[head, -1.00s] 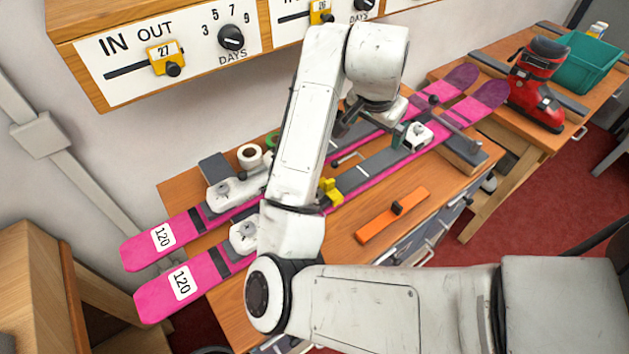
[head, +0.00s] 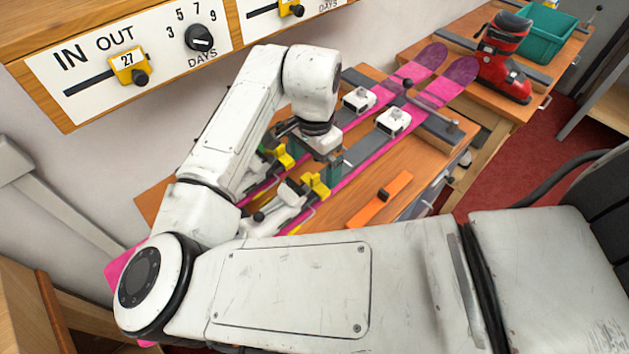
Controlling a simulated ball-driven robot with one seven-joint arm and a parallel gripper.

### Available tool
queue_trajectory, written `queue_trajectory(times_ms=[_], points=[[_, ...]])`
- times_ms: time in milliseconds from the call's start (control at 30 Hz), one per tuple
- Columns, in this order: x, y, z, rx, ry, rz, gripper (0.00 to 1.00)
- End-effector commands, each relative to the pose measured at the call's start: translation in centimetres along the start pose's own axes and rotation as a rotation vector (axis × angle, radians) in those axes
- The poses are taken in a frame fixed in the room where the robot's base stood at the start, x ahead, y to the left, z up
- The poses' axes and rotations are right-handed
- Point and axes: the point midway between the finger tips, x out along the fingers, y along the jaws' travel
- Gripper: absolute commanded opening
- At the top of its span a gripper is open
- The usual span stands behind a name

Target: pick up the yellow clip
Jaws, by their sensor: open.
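Two yellow clip-like pieces show on the ski bindings: a nearer yellow piece (head: 317,185) and a farther yellow piece (head: 284,157). I cannot tell which is the task's yellow clip. They are on the two pink skis (head: 352,172), which lie side by side on the bench. My gripper (head: 322,160) is open, low over the skis, close to the yellow pieces and to their right. Nothing shows between its fingers, though they are small and partly hidden. My arm covers much of the skis' left part.
White toe pieces (head: 392,121) stand on the skis to the right of my gripper. A red boot (head: 503,55) and teal bin (head: 548,36) stand on the bench beyond. The wall panel (head: 120,60) hangs above.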

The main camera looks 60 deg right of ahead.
Motion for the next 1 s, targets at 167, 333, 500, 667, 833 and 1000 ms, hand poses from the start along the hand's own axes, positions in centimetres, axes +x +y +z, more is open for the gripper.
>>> queue_trajectory(times_ms=[167, 333, 500, 667, 833, 1000], points=[[2.0, 0.1, 0.1, -0.002, -0.001, 0.003, 1.0], [4.3, 0.1, 0.0, -0.002, 0.0, 0.002, 1.0], [5.0, 0.1, 0.1, -0.001, 0.0, 0.0, 1.0], [5.0, 0.1, 0.1, -0.001, 0.0, 0.0, 0.99], [5.0, 0.1, 0.0, -0.001, 0.0, 0.0, 0.83], [5.0, 0.1, 0.0, -0.001, 0.0, 0.0, 0.67]])
